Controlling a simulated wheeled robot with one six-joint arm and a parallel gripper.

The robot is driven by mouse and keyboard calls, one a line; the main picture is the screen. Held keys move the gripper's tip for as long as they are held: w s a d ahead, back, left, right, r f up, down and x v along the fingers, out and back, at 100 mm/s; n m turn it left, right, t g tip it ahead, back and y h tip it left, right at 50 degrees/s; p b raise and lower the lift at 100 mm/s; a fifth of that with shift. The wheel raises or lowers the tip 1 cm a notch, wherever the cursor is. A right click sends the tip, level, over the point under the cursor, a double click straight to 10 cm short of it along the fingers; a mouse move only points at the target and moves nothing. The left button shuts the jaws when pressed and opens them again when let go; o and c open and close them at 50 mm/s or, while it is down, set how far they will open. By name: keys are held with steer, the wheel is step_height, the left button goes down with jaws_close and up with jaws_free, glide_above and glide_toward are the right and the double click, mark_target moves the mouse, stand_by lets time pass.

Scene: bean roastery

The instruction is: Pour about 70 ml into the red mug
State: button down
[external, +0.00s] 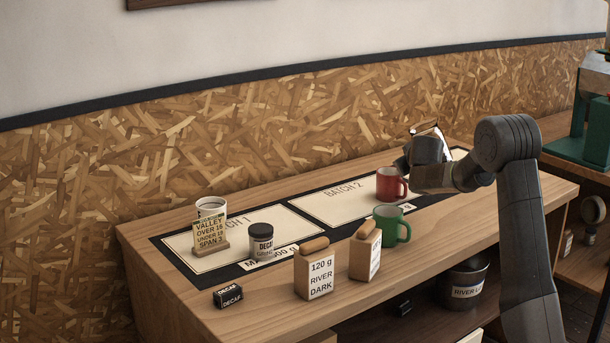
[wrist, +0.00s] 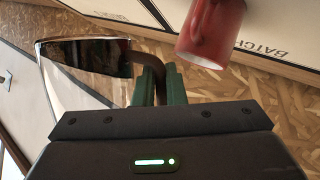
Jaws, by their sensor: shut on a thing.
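The red mug (external: 388,186) stands upright on the counter, at the right part of the BATCH 2 card. It also shows at the top of the wrist view (wrist: 209,38). My gripper (wrist: 155,85) is shut on the dark handle of a shiny metal jug (wrist: 82,85). In the external view my gripper (external: 425,157) is raised just right of and above the red mug, and mostly hides the jug (external: 441,133). The jug is apart from the mug in the wrist view. I cannot tell its exact tilt, and no stream shows. The inside of the mug is hidden.
A green mug (external: 388,225) stands in front of the red one. Two labelled blocks (external: 320,275) (external: 363,257), a dark jar (external: 261,245), a white cup (external: 211,206), a sign (external: 210,234) and a small DECAF box (external: 228,298) stand further left. The BATCH 2 card (external: 335,203) has bare room left of the red mug.

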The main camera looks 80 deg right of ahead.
steer(key=shift+w+r+p, duration=0.1)
steer(key=shift+w+p, duration=0.05)
steer(key=shift+p, duration=0.25)
steer(key=p, duration=0.2)
steer(key=r+n+g+p, duration=0.1)
steer(key=p, duration=0.1)
steer(key=shift+w+r+n+g+p, duration=0.2)
steer(key=shift+r+n+g+p, duration=0.05)
steer(key=shift+n+g+p, duration=0.05)
steer(key=shift+s+f, duration=0.15)
steer(key=shift+f, duration=0.25)
steer(key=n+g+p, duration=0.1)
steer(key=p, duration=0.1)
steer(key=shift+s+f+p, duration=0.15)
steer(key=shift+s+p, duration=0.05)
steer(key=shift+p, duration=0.15)
steer(key=shift+s+f+n+g+p, duration=0.4)
steer(key=shift+f+g+p, duration=0.1)
steer(key=shift+p, duration=0.6)
steer(key=f+p, duration=0.1)
steer(key=p, duration=0.1)
steer(key=s+f+n+g+p, duration=0.1)
steer(key=p, duration=0.2)
steer(key=f+n+p, duration=0.1)
steer(key=p, duration=0.2)
steer(key=shift+s+f+g+h, duration=0.2)
steer(key=shift+s+g+h, duration=0.1)
steer(key=shift+g+h, duration=0.1)
steer(key=shift+f, duration=0.1)
